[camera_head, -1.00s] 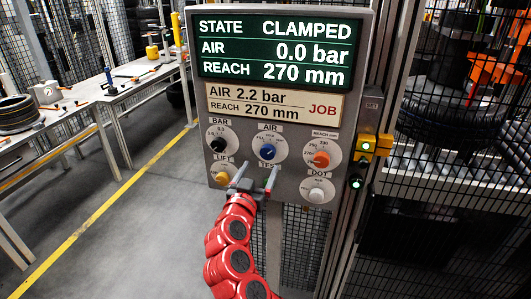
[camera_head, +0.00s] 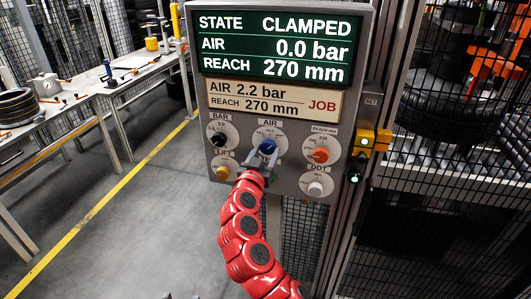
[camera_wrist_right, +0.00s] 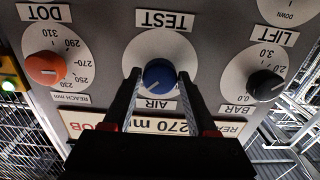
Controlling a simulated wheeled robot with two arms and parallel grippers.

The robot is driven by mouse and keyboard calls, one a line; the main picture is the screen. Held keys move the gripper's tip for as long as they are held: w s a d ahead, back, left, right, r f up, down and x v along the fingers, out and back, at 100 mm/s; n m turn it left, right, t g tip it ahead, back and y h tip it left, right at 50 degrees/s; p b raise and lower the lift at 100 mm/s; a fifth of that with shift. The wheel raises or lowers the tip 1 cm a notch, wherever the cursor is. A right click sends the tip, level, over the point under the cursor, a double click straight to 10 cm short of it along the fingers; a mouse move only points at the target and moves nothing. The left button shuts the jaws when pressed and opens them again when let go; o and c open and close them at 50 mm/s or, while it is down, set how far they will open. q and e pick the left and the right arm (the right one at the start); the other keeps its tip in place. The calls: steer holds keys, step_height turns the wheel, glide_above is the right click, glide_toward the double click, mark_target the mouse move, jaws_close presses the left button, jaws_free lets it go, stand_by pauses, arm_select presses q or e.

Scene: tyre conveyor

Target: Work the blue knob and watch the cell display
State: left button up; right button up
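The blue knob (camera_head: 266,146), labelled AIR, is on the grey panel (camera_head: 205,105). The blue knob also shows in the right wrist view (camera_wrist_right: 159,75), which is upside down. My right gripper (camera_head: 262,152) is at the knob, one finger on each side. In the wrist view its fingers (camera_wrist_right: 159,80) stand apart around the knob, with no clear contact. The cell display (camera_head: 275,48) reads STATE CLAMPED, AIR 0.0 bar, REACH 270 mm. The job plate (camera_head: 272,98) below reads AIR 2.2 bar, REACH 270 mm. My left gripper is not in view.
Beside the blue knob are a black BAR knob (camera_head: 218,140) and an orange REACH knob (camera_head: 320,154). A yellow button (camera_head: 222,172) and a white button (camera_head: 315,188) sit lower. Mesh fencing (camera_head: 440,160) stands right; a workbench (camera_head: 130,85) stands left.

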jaws_close()
steer(key=shift+f+n+b, duration=0.25)
steer(key=shift+n+b, duration=0.65)
steer(key=shift+b, duration=0.35)
steer(key=shift+r+n+b, duration=0.1)
steer(key=shift+n+b, duration=0.2)
steer(key=shift+n, duration=0.1)
steer(key=shift+r+n, duration=0.1)
steer(key=shift+n, duration=0.8)
steer(key=n, duration=0.2)
steer(key=shift+r+n, duration=0.15)
steer(key=shift+n, duration=0.25)
steer(key=n+p, duration=0.2)
steer(key=n, duration=0.1)
steer(key=shift+d+n, duration=0.1)
steer(key=shift+n, duration=0.2)
steer(key=n+p, duration=0.2)
steer(key=n, duration=0.2)
steer(key=shift+r+p, duration=0.1)
steer(key=shift+p, duration=0.25)
steer(key=shift+n+p, duration=0.85)
steer(key=shift+n, duration=0.75)
